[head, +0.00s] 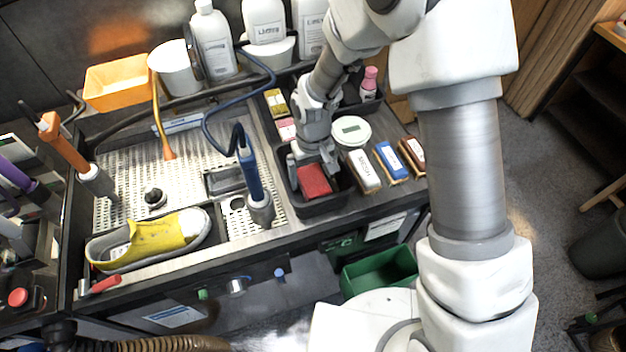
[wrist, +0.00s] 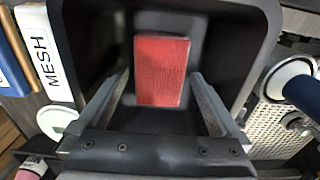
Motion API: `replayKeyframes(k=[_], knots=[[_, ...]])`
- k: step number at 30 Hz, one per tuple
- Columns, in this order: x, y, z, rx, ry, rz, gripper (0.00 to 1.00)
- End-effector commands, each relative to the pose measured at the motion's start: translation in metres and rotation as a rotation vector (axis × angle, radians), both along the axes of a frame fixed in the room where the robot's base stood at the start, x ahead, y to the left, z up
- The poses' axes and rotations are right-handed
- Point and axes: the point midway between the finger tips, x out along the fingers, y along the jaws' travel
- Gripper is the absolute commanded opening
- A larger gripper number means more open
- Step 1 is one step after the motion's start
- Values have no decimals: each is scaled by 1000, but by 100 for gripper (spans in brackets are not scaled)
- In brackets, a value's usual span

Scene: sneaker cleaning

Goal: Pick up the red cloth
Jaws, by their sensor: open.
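The red cloth (head: 314,180) is a small folded rectangle lying in a black bin (head: 325,207) on the worktop, right of the metal drain tray. In the wrist view the red cloth (wrist: 162,70) lies on the floor of the black bin (wrist: 240,60), with dark room around it. My gripper (head: 312,162) points down into the bin over the cloth. In the wrist view my gripper (wrist: 160,92) is open, with one finger to each side of the cloth. I cannot tell whether the fingers touch it.
A yellow sneaker (head: 155,240) lies on the left. White bottles (head: 213,40) line the back. A green crate (head: 380,271) is below the front edge.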

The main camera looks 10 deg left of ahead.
Motion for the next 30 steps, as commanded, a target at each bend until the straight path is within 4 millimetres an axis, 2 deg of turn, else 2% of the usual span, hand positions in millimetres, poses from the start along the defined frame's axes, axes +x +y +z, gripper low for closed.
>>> replayKeyframes(k=[4, 13, 25, 26, 30], knots=[[0, -1, -14, -1, 0, -1, 100], [1, 0, -16, 1, -2, -1, 98], [1, 0, -16, 1, -2, -1, 26], [1, 0, -16, 1, -2, -1, 22], [1, 0, -16, 1, -2, -1, 22]])
